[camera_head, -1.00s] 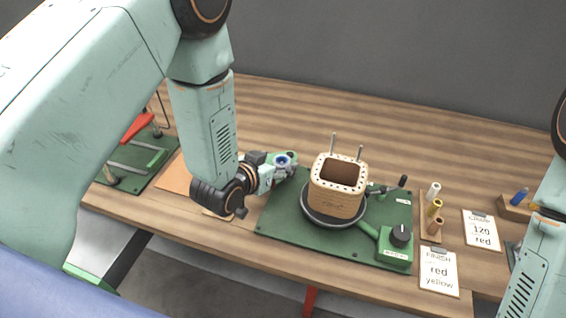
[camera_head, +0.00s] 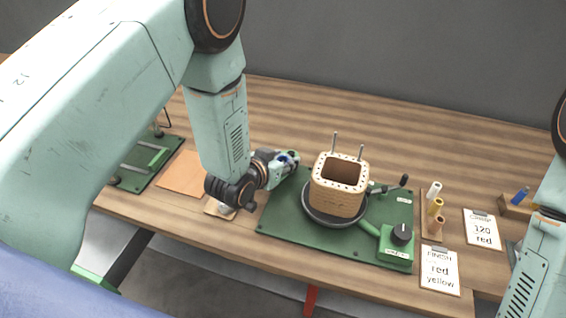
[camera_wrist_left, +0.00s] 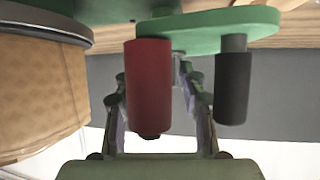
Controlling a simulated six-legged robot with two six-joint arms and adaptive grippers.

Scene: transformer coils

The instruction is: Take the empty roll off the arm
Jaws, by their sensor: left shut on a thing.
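A green arm (camera_wrist_left: 215,25) crosses the top of the left wrist view. A red roll (camera_wrist_left: 148,85) and a dark roll (camera_wrist_left: 232,88) hang from it, side by side. My left gripper (camera_wrist_left: 158,100) has one finger on each side of the red roll and is shut on it. In the head view my left gripper (camera_head: 285,165) is at the left back corner of the green base board, left of the square tan coil former (camera_head: 337,198). The fingers and rolls are small and partly hidden there, with a bit of blue showing. My right gripper is out of view.
The green base board (camera_head: 285,222) carries the former on a dark round plate and a black knob (camera_head: 402,233). Small spools (camera_head: 436,207) and cards (camera_head: 440,270) lie to the right. An orange-brown sheet (camera_head: 182,174) lies left. The table behind is clear.

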